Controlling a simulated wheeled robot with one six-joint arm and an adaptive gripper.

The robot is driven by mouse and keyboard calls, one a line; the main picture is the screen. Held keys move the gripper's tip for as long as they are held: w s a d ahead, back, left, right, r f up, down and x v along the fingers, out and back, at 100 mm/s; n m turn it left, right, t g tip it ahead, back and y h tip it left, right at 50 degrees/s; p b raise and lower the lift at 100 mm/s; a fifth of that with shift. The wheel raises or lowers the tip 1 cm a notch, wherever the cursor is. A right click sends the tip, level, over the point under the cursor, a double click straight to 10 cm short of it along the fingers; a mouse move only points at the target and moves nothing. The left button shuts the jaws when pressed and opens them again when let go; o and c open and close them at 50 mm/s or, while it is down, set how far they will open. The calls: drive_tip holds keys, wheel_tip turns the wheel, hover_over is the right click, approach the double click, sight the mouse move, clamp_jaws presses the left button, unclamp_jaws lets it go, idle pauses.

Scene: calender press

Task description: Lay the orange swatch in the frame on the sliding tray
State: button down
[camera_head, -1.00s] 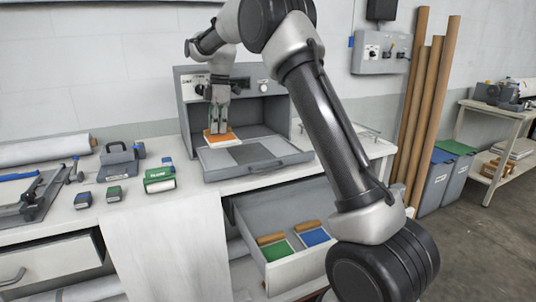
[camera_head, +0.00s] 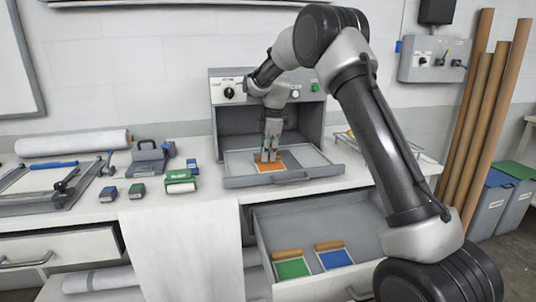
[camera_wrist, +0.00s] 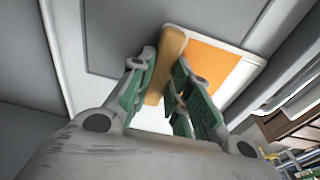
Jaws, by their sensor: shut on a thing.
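The orange swatch (camera_head: 277,163) is a white card with an orange patch and a wooden grip strip. It also shows in the wrist view (camera_wrist: 213,68). My gripper (camera_head: 268,155) is shut on the wooden strip, with its green-padded fingers (camera_wrist: 160,80) on either side. The swatch is over the middle of the pulled-out sliding tray (camera_head: 322,171) of the grey press. I cannot tell whether it touches the tray. A darker grey rectangle on the tray shows in the wrist view (camera_wrist: 112,35); I cannot make out the frame's full outline, and my gripper and the swatch cover part of the tray.
The press housing (camera_head: 228,122) stands behind the tray. Below, an open drawer (camera_head: 345,219) holds a green swatch (camera_head: 292,269) and a blue swatch (camera_head: 335,259). Small green and blue blocks stand left of the press, including a larger green one (camera_head: 180,182). Cardboard tubes (camera_head: 490,110) lean at right.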

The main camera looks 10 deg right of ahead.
drive_tip(key=shift+f, duration=0.15)
drive_tip(key=c, duration=1.3)
unclamp_jaws()
